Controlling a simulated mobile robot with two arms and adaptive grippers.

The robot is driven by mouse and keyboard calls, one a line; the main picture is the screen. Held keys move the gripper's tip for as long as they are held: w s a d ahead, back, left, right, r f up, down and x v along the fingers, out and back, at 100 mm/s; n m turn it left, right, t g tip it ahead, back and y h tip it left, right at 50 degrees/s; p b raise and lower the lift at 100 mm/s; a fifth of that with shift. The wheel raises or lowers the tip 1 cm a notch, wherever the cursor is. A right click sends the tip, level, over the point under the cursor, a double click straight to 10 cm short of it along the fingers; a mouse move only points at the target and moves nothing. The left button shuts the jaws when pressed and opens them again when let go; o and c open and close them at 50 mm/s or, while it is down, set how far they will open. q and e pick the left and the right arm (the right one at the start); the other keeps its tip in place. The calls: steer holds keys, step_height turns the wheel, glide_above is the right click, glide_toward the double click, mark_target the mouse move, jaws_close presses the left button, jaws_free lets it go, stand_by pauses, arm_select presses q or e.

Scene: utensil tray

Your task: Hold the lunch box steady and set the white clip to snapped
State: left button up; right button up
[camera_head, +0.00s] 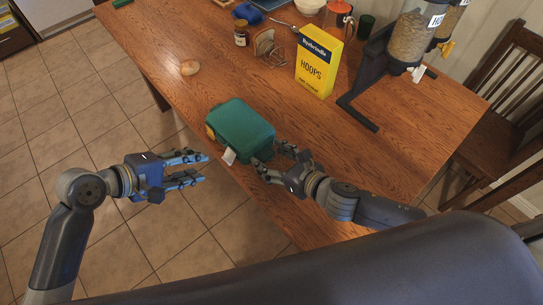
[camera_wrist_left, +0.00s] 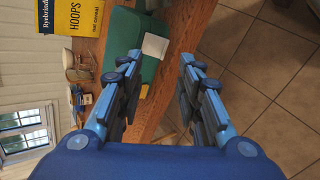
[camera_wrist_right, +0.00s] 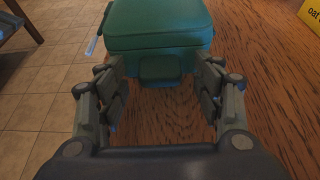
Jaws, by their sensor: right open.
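The green lunch box (camera_head: 240,128) sits closed near the table's front edge. The white clip (camera_head: 229,156) is on its front side and appears to stick out from the wall; it also shows in the left wrist view (camera_wrist_left: 155,45). My left gripper (camera_head: 203,168) is open and empty, off the table edge, to the left of the white clip and apart from it. My right gripper (camera_head: 268,157) is open at the box's right end. In the right wrist view a green tab (camera_wrist_right: 160,69) on the box lies between its fingers; contact cannot be told.
An orange-yellow clip (camera_head: 210,132) is on the box's left end. A yellow cereal box (camera_head: 318,62) and a cereal dispenser stand (camera_head: 362,95) are behind.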

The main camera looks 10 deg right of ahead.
steer(key=shift+w+a+f, duration=0.1)
steer(key=shift+w, duration=0.05)
steer(key=shift+c, duration=0.3)
steer(key=c, duration=1.3)
arm_select(q)
steer(key=shift+a+r, duration=0.2)
steer(key=shift+a, duration=0.1)
steer(key=c, duration=0.7)
steer(key=shift+s+a+r+m, duration=0.15)
steer(key=shift+a+r+m, duration=0.55)
steer(key=shift+a, duration=0.15)
steer(key=shift+s+a+r+m, duration=0.15)
steer(key=shift+a+r+m, duration=0.55)
steer(key=shift+a, duration=0.15)
jaws_close()
steer(key=shift+f, duration=0.1)
